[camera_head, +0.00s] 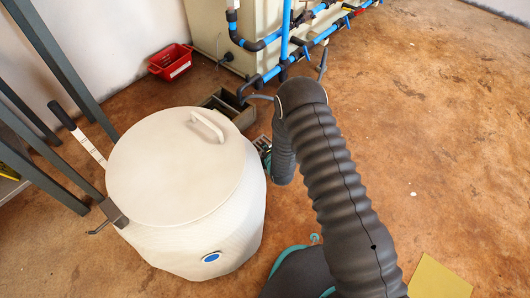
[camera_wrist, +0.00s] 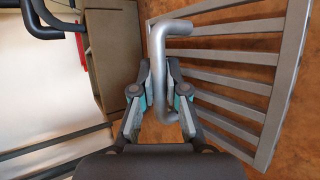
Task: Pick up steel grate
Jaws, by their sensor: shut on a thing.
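The steel grate (camera_wrist: 283,80) is a grey frame with several parallel bars, on the right side of the wrist view. Its bent tube handle (camera_wrist: 174,28) runs down the middle of that view. My gripper (camera_wrist: 160,90) is shut on this handle, one finger on each side. In the head view my gripper (camera_head: 264,148) shows only in part between the white container and my arm. I cannot make out the grate there. I cannot tell whether the grate touches the floor.
A large white lidded container (camera_head: 175,170) stands close to the left of my arm. A grey open box (camera_head: 232,108), a red bin (camera_head: 170,62) and a beige tank with blue pipes (camera_head: 260,35) are behind. Grey metal legs (camera_head: 60,70) stand at left. Floor at right is mostly clear.

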